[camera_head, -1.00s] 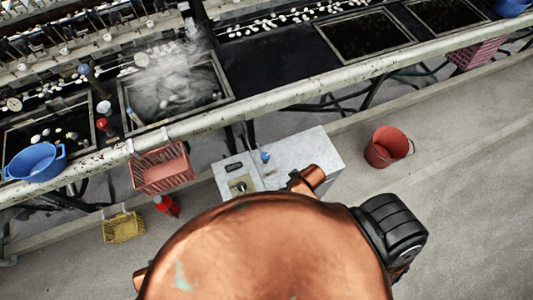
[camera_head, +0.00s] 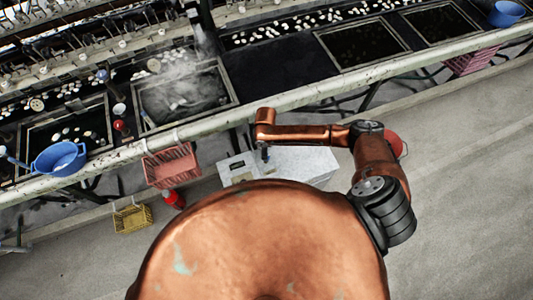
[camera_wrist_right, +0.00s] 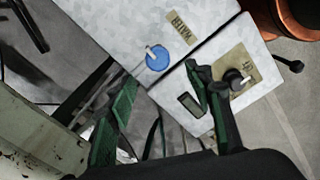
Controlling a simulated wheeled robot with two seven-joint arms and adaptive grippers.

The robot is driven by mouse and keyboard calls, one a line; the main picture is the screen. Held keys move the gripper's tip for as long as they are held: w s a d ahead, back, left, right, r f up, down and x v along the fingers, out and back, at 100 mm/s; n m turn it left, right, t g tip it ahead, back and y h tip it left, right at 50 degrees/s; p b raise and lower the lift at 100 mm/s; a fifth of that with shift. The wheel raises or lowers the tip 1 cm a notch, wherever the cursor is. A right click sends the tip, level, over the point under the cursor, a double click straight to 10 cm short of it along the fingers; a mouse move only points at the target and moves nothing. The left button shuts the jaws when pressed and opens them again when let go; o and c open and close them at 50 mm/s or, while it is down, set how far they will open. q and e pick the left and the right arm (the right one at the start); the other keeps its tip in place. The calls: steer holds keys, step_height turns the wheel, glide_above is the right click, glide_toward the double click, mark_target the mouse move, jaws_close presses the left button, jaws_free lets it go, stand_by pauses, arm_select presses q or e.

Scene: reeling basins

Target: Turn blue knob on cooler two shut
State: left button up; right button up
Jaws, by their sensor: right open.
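A pale grey metal cabinet (camera_head: 308,166) stands on the floor under the basin bench, partly hidden by my right arm. In the right wrist view its top (camera_wrist_right: 125,25) shows a round blue knob (camera_wrist_right: 158,58) with a pale bar across it. My right gripper (camera_wrist_right: 162,80) is open, with one green-padded finger on each side below the knob. Nothing is between the fingers, and I cannot tell how far above the knob they are. In the head view the knob is not clearly visible. My left gripper is not in view.
Beside the knob are a label (camera_wrist_right: 181,26), a black knob on a tan plate (camera_wrist_right: 233,78) and a small dark display (camera_wrist_right: 189,103). A red crate (camera_head: 170,165) and red bottle (camera_head: 174,199) are left of the cabinet. A red bucket (camera_head: 394,142) is partly behind my arm.

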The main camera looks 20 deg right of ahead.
steer(key=shift+d+f, duration=0.2)
steer(key=shift+f, duration=0.05)
step_height(320, 180, down, 7)
steer(key=shift+w+f+b, duration=0.1)
steer(key=shift+b, duration=0.2)
steer(key=shift+c, duration=0.6)
steer(key=c, duration=1)
